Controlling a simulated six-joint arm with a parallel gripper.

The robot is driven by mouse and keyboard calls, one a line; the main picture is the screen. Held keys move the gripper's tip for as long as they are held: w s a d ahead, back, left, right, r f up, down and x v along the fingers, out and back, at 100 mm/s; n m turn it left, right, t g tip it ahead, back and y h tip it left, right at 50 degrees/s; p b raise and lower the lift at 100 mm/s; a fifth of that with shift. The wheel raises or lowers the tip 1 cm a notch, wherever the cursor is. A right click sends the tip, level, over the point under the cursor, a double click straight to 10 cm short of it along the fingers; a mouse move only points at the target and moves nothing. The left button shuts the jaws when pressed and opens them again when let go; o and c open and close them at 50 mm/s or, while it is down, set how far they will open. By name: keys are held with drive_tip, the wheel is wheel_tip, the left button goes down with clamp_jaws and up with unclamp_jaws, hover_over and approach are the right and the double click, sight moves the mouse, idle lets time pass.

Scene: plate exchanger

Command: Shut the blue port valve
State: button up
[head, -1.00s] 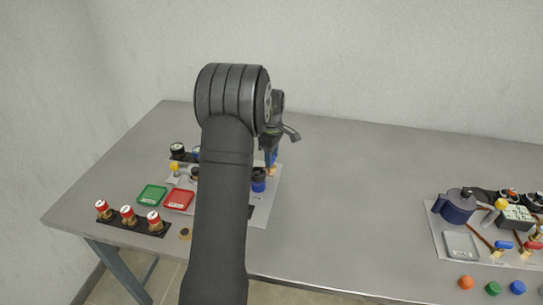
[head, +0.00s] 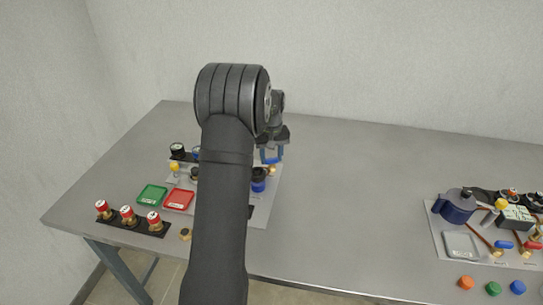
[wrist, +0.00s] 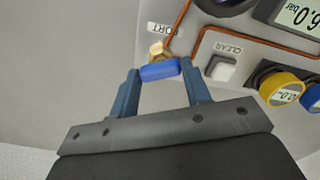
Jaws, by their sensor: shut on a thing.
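The blue port valve has a blue lever handle (wrist: 160,71) on a brass body (wrist: 158,49), beside a partly cut-off "PORT" label in the wrist view. A copper pipe (wrist: 179,22) runs away from the brass body. My gripper (wrist: 161,78) is shut on the blue handle, with one blue finger at each end of it. The handle lies roughly across the picture, across the line of the pipe. In the head view my gripper (head: 272,157) is at the right edge of the left panel (head: 262,212), fingers pointing down; my arm hides much of that panel.
The wrist view shows a grey CLEAR button (wrist: 221,69), a yellow-rimmed knob (wrist: 281,89) and a digital bar display (wrist: 300,14) close by on the right. In the head view, green (head: 152,194) and red (head: 178,200) trays lie left of my arm. The middle table is clear.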

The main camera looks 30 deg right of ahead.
sight(272, 159)
drive_tip(key=m, duration=0.5)
idle(0.6)
drive_tip(key=o, duration=1)
wheel_tip(272, 159, up, 18)
drive_tip(key=shift+f, duration=0.25)
drive_tip(key=shift+f, duration=0.1)
